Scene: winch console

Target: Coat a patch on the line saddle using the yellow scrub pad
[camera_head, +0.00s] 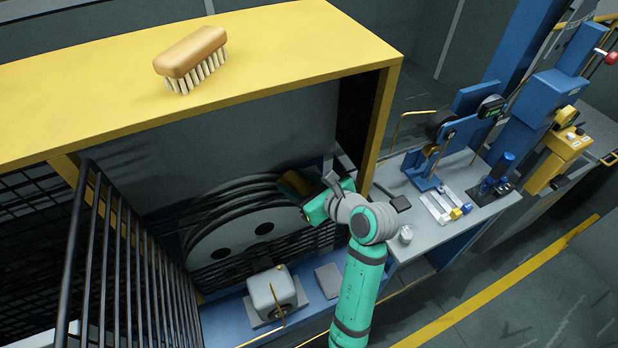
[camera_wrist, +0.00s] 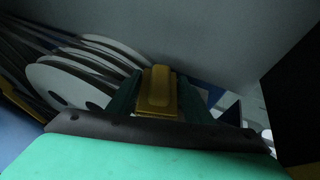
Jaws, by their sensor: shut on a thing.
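My gripper (camera_head: 305,192) is inside the winch bay, close to the upper right of the drum. It is shut on the yellow scrub pad (camera_wrist: 158,92), which sits between the fingers in the wrist view. In the head view the pad (camera_head: 295,182) shows as a dim, dark yellow block at the gripper's far end, in shadow. I cannot tell whether the pad touches anything. I cannot tell for sure which part is the line saddle; a patch on it cannot be made out.
The grey winch drum (camera_head: 235,232) also shows left of the pad in the wrist view (camera_wrist: 75,82). A wooden brush (camera_head: 190,60) lies on the yellow top (camera_head: 90,95). Black bars (camera_head: 120,265) stand at left. A grey console (camera_head: 440,235) with blue fittings stands at right.

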